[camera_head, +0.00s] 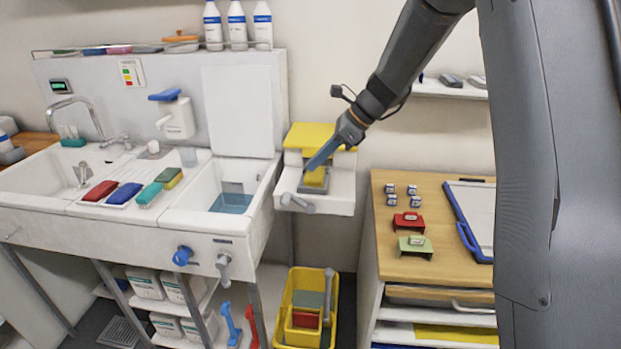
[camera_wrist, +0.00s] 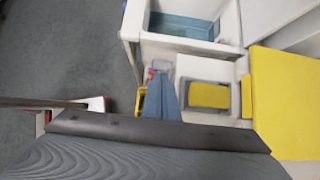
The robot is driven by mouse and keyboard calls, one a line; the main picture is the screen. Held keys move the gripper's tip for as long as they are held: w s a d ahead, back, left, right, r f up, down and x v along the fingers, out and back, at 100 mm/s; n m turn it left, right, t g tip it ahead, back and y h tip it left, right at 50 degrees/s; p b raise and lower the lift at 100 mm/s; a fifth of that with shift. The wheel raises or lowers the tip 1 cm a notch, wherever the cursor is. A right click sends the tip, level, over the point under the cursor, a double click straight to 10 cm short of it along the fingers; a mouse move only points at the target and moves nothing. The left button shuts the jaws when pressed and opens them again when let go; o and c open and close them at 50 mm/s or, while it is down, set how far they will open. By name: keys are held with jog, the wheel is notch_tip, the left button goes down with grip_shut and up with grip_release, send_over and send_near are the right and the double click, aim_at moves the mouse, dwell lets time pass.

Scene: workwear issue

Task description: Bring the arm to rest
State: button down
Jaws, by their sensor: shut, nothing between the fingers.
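My arm reaches down from the top right in the head view. My gripper (camera_head: 311,166) has blue fingers that are shut and empty, over the small white side stand (camera_head: 335,204). In the wrist view my gripper (camera_wrist: 162,78) points away from the camera, beside the grey holder (camera_wrist: 185,85) with a yellow block (camera_wrist: 208,96). That yellow block also shows in the head view (camera_head: 316,178), just below and beside the fingers. Whether the fingers touch anything there cannot be told.
A white sink unit (camera_head: 185,225) with coloured brushes stands to the left. A wooden-topped cabinet (camera_head: 425,270) bearing small items stands to the right. A yellow bucket (camera_head: 287,318) is on the floor below. Bottles line the shelf above the sink.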

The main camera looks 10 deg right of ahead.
jog(key=s+d+f+n+h, duration=0.2)
jog(key=s+d+n, duration=0.1)
jog(key=s+n, duration=0.4)
jog(key=s+d+f+n+h, duration=0.3)
jog(key=s+n, duration=0.4)
jog(key=s, duration=0.5)
jog(key=s+d+f+n+h, duration=0.2)
jog(key=s+d+f+n, duration=0.1)
jog(key=s+n, duration=0.4)
jog(key=s, duration=0.2)
jog(key=shift+s+d+g+b, duration=0.3)
jog(key=shift+s, duration=0.05)
